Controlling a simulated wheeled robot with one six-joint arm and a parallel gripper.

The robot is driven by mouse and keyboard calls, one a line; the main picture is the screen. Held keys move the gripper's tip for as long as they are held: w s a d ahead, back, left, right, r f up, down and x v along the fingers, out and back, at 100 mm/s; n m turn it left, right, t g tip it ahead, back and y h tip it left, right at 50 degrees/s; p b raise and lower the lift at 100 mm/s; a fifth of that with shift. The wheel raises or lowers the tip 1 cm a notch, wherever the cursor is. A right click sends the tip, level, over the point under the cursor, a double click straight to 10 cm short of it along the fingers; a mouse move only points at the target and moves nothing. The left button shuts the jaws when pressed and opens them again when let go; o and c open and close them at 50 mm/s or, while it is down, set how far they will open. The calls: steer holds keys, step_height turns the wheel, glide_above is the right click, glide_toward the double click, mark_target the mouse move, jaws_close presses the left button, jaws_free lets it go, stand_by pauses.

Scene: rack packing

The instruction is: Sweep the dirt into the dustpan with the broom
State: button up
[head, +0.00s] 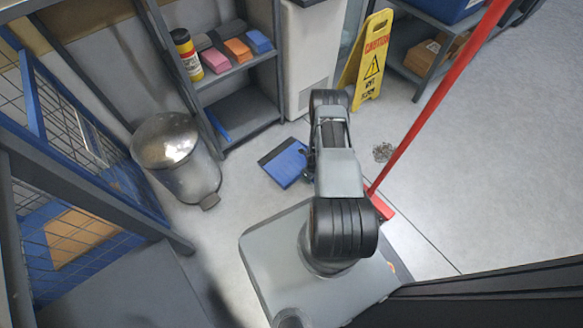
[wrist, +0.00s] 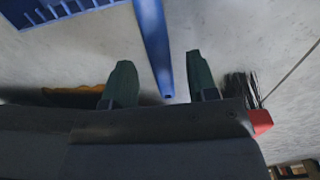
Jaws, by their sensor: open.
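The blue dustpan (head: 285,163) lies on the floor left of my arm in the head view. In the wrist view its toothed pan (wrist: 58,12) is at the top left and its blue handle (wrist: 152,40) points toward my gripper. My gripper (wrist: 160,72) is open, with one green finger on each side of the handle's end; I see no contact. The broom's red handle (head: 436,98) slants down to its red head (head: 381,207), right of my arm. The head (wrist: 261,122) and dark bristles (wrist: 242,88) show in the wrist view. The dirt (head: 383,152) is a small grey pile.
A yellow caution sign (head: 368,65) stands behind the dirt. A blue-grey mesh rack (head: 75,150) is at far left. Floor at right is clear.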

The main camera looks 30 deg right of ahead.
steer(key=shift+f+b, duration=0.5)
steer(key=shift+f, duration=0.45)
jaws_close()
steer(key=shift+r, duration=0.1)
step_height(320, 180, up, 12)
steer(key=p, duration=0.8)
steer(key=shift+p, duration=0.35)
